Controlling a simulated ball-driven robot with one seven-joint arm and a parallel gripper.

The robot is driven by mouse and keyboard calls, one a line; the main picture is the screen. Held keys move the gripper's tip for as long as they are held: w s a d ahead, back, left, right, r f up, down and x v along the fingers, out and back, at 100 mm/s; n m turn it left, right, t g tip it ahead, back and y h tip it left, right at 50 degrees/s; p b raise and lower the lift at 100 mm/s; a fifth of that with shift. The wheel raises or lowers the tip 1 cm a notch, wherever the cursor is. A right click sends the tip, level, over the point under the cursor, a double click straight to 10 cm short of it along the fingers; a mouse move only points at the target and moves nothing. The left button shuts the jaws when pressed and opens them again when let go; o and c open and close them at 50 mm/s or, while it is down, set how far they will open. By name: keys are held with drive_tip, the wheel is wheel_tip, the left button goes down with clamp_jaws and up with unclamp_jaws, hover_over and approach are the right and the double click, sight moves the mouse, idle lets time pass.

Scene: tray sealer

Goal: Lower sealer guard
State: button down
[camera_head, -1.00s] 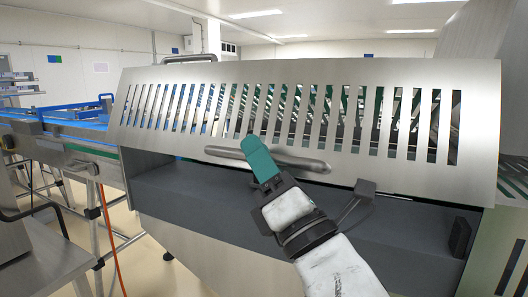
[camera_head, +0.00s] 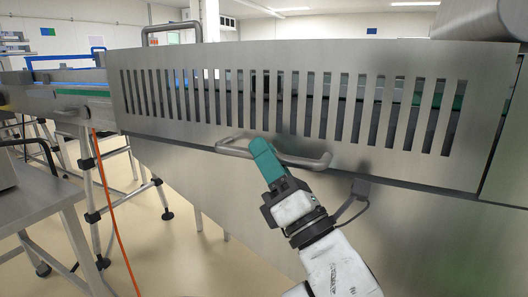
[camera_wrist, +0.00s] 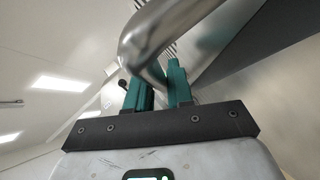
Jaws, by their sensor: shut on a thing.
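The sealer guard (camera_head: 200,122) is a slotted steel panel on the front of the machine. It hangs nearly upright, its lower edge meeting the steel body below, with only a thin dark line between them toward the right. Its handle (camera_head: 305,162) is a curved steel bar along the lower edge. My gripper (camera_head: 262,150), with teal fingers, is shut on the handle left of its middle. In the wrist view the bar (camera_wrist: 150,40) passes at the fingers (camera_wrist: 158,85). The finger hides part of the bar in the head view.
A blue-edged conveyor (camera_head: 60,90) joins the machine at the left. A steel table (camera_head: 45,205) stands at the lower left, with an orange hose (camera_head: 118,225) hanging beside it. Open floor shows between the table and the machine.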

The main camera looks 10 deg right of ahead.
drive_tip(key=shift+w+d+f+b, duration=0.15)
drive_tip(key=shift+w+f+b, duration=0.1)
drive_tip(key=shift+f, duration=0.35)
drive_tip(key=shift+w+d+f+b, duration=0.1)
drive_tip(key=shift+f+b, duration=0.1)
drive_tip(key=shift+f, duration=0.35)
drive_tip(key=shift+f+h, duration=0.15)
drive_tip(key=shift+h, duration=0.15)
drive_tip(key=c, duration=1.1)
unclamp_jaws()
drive_tip(key=shift+d, duration=0.1)
drive_tip(key=b+v, duration=0.2)
drive_tip(key=v, duration=0.8)
drive_tip(key=shift+s+d+f, duration=0.1)
drive_tip(key=shift+s, duration=0.15)
